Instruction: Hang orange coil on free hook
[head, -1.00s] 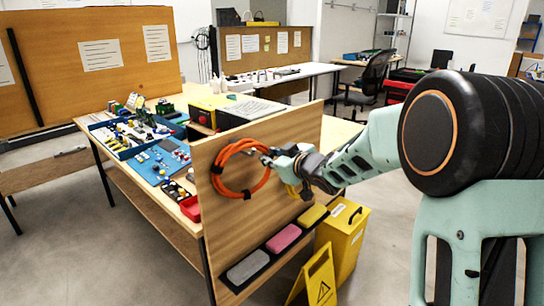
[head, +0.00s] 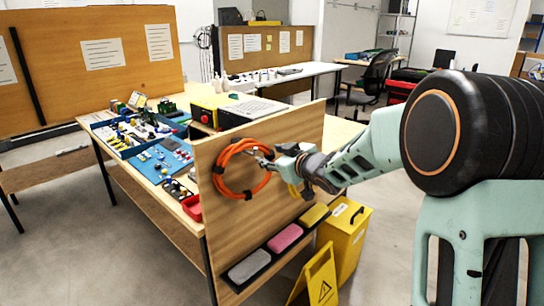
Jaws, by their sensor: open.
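The orange coil (head: 222,184) is a ring of cable with dark ties, hanging upright flat against the wooden side panel (head: 290,135). My gripper (head: 268,161) is at the coil's upper right edge, reaching in from the right. Its fingers are open and overlap the coil in the picture; whether they touch it I cannot tell. The hook behind the coil is hidden. A yellow loop (head: 295,191) shows partly behind my gripper and wrist; its hook is hidden too. I cannot make out a free hook.
Grey, pink (head: 286,238) and yellow blocks sit on a dark ledge low on the panel. A yellow bin (head: 345,240) and a yellow warning sign (head: 316,280) stand at its foot. The workbench behind holds a blue tray (head: 120,148) and parts.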

